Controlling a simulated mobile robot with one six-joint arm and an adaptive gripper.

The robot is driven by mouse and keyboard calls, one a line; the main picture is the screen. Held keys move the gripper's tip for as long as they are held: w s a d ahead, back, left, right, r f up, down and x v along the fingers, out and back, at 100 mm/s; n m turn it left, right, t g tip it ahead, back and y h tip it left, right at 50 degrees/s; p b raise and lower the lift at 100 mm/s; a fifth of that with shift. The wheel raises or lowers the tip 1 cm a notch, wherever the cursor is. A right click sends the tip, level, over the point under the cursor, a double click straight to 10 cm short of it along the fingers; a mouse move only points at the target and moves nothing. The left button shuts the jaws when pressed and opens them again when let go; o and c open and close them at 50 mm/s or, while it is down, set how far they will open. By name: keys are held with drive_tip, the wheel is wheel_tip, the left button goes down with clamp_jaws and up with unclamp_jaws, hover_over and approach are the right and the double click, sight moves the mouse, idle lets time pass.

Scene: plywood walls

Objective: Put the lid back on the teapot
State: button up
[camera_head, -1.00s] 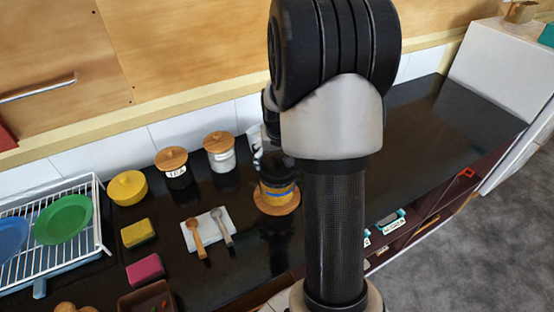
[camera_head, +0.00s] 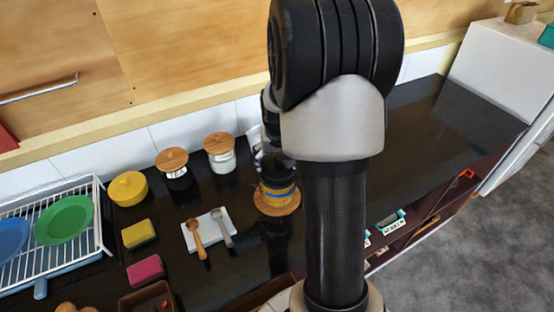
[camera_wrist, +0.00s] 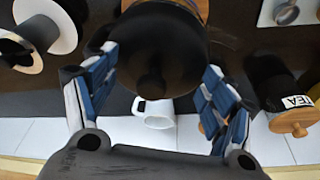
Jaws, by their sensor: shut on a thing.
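In the wrist view, my gripper (camera_wrist: 161,65) has its two blue-padded fingers on either side of a dark round lid (camera_wrist: 170,45) with a knob that faces the camera. The fingers are closed on it. The lid covers most of what lies beyond, so I cannot tell the teapot's body apart or whether the lid touches it. In the head view my gripper (camera_head: 277,178) is low over a round wooden trivet (camera_head: 288,209), with yellow and blue bands showing just above it. My arm hides much of this spot.
A tea jar (camera_head: 178,181) and a white jar (camera_head: 222,160) stand at the back left, near a yellow pot (camera_head: 128,190). A white spoon rest (camera_head: 211,240) lies left of the trivet. A white mug (camera_wrist: 154,112) is behind the lid. The right counter (camera_head: 430,120) is clear.

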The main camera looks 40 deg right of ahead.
drive_tip(key=shift+s+a+f, duration=0.2)
drive_tip(key=shift+s+a, duration=0.05)
drive_tip(key=shift+a, duration=0.05)
drive_tip(key=shift+c, duration=0.4)
drive_tip(key=shift+c, duration=0.3)
drive_tip(key=shift+s+r, duration=0.15)
drive_tip(key=shift+s, duration=0.1)
drive_tip(key=c, duration=0.4)
drive_tip(key=shift+w+r, duration=0.1)
drive_tip(key=shift+c, duration=0.3)
clamp_jaws()
drive_tip(key=o, duration=0.6)
unclamp_jaws()
drive_tip(key=o, duration=0.4)
drive_tip(key=shift+w, duration=0.3)
